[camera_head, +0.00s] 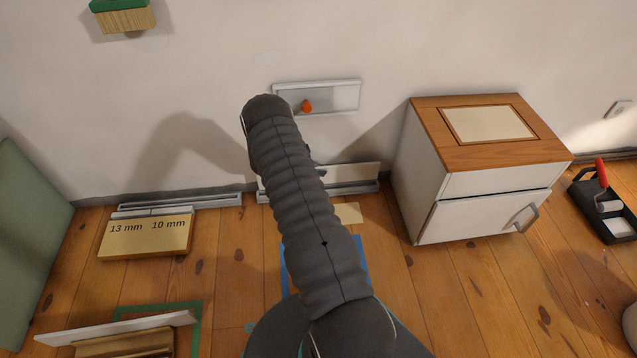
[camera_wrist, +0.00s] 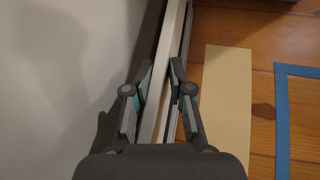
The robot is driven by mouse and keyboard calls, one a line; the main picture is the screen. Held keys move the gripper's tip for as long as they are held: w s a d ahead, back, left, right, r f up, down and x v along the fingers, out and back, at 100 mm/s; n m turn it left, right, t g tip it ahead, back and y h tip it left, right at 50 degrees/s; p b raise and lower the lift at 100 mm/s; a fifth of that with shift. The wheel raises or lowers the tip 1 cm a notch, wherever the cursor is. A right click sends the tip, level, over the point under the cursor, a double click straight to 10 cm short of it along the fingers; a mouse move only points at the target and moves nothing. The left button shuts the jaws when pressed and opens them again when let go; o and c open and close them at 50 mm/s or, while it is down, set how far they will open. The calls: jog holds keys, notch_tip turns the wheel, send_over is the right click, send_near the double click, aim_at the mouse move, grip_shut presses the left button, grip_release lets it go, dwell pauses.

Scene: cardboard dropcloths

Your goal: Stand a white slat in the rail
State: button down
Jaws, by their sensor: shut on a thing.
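A long white slat (camera_wrist: 172,35) runs between the fingers of my gripper (camera_wrist: 161,78) in the wrist view, and they are shut on it. The grey rail (camera_wrist: 186,28) runs along the foot of the wall, close beside and beneath the slat. In the head view the slat (camera_head: 352,175) stands on edge at the rail (camera_head: 350,190), partly behind my arm, which hides my gripper. I cannot tell whether its lower edge is down in the groove. Another white slat (camera_head: 120,328) lies on a wooden holder (camera_head: 130,346) at the lower left.
A white cabinet (camera_head: 470,206) stands right of the rail. A block marked 13 mm and 10 mm (camera_head: 145,240) lies by another rail section (camera_head: 215,201) at left. Beige card (camera_wrist: 224,110) and blue tape (camera_wrist: 282,120) lie on the floor. A wall recess (camera_head: 335,97) is above.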

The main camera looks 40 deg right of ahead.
jog(key=shift+f+b, duration=0.3)
jog(key=shift+f, duration=2.2)
jog(key=shift+f, duration=0.15)
jog(key=c, duration=1)
grip_release()
